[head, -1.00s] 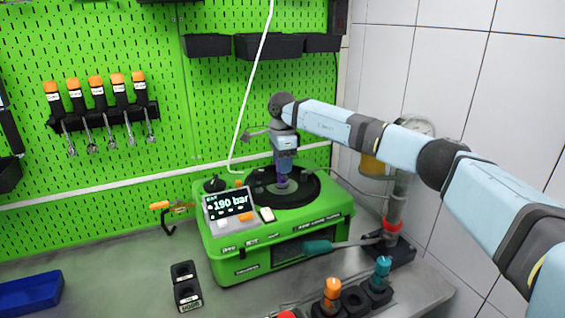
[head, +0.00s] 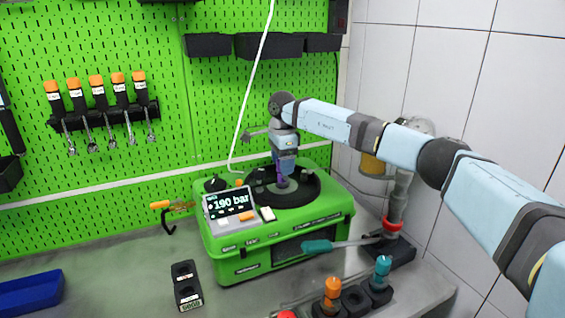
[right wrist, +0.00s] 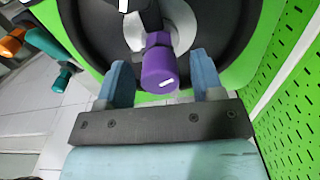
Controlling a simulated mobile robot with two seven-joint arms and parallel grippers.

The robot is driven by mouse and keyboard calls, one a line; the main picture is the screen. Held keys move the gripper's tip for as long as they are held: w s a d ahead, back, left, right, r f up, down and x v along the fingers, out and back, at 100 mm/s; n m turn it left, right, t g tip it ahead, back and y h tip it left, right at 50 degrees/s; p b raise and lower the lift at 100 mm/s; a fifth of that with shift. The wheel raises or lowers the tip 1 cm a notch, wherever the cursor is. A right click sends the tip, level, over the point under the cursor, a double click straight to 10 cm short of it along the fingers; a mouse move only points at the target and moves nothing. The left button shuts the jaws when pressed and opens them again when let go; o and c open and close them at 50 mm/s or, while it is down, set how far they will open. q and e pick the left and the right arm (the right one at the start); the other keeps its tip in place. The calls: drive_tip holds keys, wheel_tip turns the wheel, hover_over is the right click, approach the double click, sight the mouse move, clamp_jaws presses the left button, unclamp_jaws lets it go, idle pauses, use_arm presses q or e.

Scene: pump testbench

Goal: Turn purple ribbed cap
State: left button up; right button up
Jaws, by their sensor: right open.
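The purple ribbed cap (right wrist: 159,68) stands on a pale round fitting in the black round recess on top of the green pump testbench (head: 230,245). In the head view the cap (head: 282,182) is mostly hidden by my right gripper (head: 284,172), which points down over it. In the right wrist view my right gripper (right wrist: 158,85) is open, with one blue finger on each side of the cap. A gap shows between each finger and the cap, more plainly on the right side. A small white mark shows on the cap. My left gripper is not in view.
The testbench display (head: 230,203) reads 190 bar. A black two-hole block (head: 185,285) is front left.

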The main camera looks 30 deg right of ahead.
wheel_tip(320, 180, up, 14)
drive_tip(key=b, duration=0.1)
idle(0.4)
drive_tip(key=shift+f, duration=0.15)
